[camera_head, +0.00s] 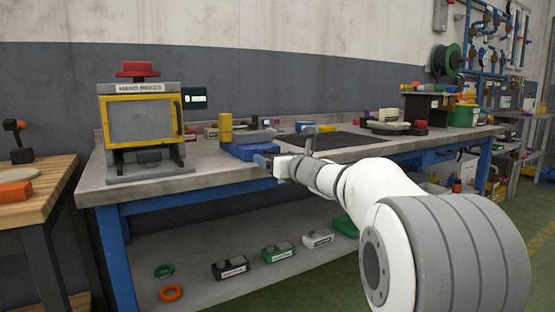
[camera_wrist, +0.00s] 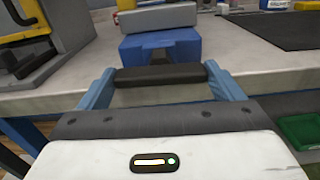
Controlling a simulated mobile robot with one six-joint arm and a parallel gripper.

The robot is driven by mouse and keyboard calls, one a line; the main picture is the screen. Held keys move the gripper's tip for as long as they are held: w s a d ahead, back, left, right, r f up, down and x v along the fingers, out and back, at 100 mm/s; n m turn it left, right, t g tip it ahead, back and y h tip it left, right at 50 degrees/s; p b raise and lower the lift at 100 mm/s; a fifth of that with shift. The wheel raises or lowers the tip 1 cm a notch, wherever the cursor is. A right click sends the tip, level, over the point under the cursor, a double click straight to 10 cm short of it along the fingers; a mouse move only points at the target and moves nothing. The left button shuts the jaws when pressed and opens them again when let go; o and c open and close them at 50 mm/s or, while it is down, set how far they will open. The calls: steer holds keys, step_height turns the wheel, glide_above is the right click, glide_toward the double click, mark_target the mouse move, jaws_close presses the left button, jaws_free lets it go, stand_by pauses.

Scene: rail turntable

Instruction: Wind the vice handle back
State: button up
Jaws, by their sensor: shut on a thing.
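The blue vice (camera_head: 250,150) with its grey jaw stands at the front edge of the workbench, and a yellow block (camera_head: 226,127) shows at its left. In the wrist view the vice's blue body (camera_wrist: 160,46) is straight ahead, with the grey jaw (camera_wrist: 158,18) above it. My gripper (camera_head: 265,160) is in front of the vice at the bench edge. Its two blue fingers are shut on the ends of the dark vice handle (camera_wrist: 160,77), which lies level across between them. The link between handle and vice is mostly hidden.
A hand press (camera_head: 142,125) with a yellow frame stands left of the vice on the grey workbench (camera_head: 150,189). A dark mat (camera_head: 328,145) lies to the right. Several labelled blocks and two rings rest on the lower shelf (camera_head: 205,298). A wooden table (camera_head: 50,200) stands at the left.

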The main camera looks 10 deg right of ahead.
steer(key=shift+f, duration=0.15)
steer(key=o, duration=0.8)
steer(key=p+v, duration=0.1)
steer(key=v, duration=0.6)
steer(key=shift+s, duration=0.4)
steer(key=shift+d, duration=0.1)
